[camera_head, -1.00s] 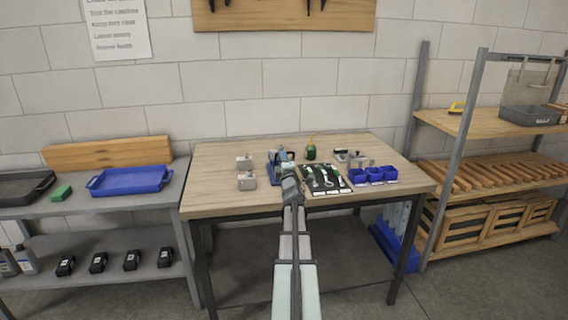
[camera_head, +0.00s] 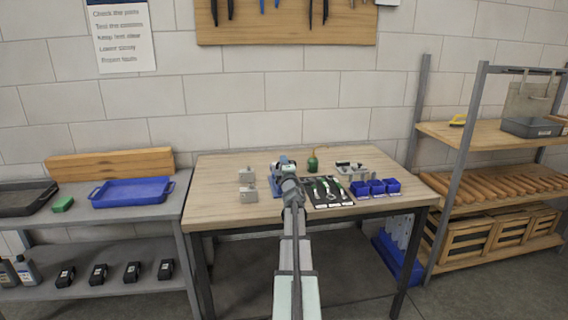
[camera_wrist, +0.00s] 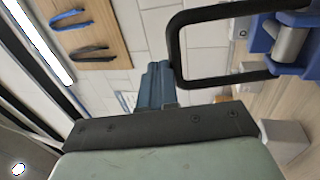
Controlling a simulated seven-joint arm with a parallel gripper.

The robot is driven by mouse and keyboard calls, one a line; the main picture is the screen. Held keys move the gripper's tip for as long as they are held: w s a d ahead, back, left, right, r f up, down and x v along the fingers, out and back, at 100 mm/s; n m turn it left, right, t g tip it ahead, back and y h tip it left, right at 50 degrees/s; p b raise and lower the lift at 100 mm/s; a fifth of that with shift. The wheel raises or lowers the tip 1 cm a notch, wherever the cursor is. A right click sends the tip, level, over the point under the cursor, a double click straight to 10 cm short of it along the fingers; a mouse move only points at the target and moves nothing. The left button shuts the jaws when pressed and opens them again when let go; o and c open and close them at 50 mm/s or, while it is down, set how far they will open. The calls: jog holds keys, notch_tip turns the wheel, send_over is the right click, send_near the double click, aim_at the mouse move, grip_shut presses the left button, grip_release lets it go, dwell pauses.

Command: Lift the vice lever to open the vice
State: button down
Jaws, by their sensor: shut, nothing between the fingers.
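The blue vice (camera_head: 275,186) stands on the wooden workbench (camera_head: 222,212), mostly hidden behind my arm in the head view. In the wrist view its blue body and a grey cylinder (camera_wrist: 291,43) show at the upper right. A black, rectangular loop-shaped lever (camera_wrist: 222,13) reaches out from it. My gripper (camera_wrist: 158,68) is shut and empty, its blue-grey fingers beside the outer end of the loop. I cannot tell whether they touch it. In the head view the fingertips are hard to separate from the vice.
The bench's left front is clear. A pegboard (camera_head: 285,25) hangs above.

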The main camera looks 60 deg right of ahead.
jog(key=s+a+r, duration=0.1)
jog(key=s+a, duration=0.8)
jog(key=s, duration=0.1)
jog(key=shift+a+r, duration=0.2)
jog(key=shift+a, duration=0.2)
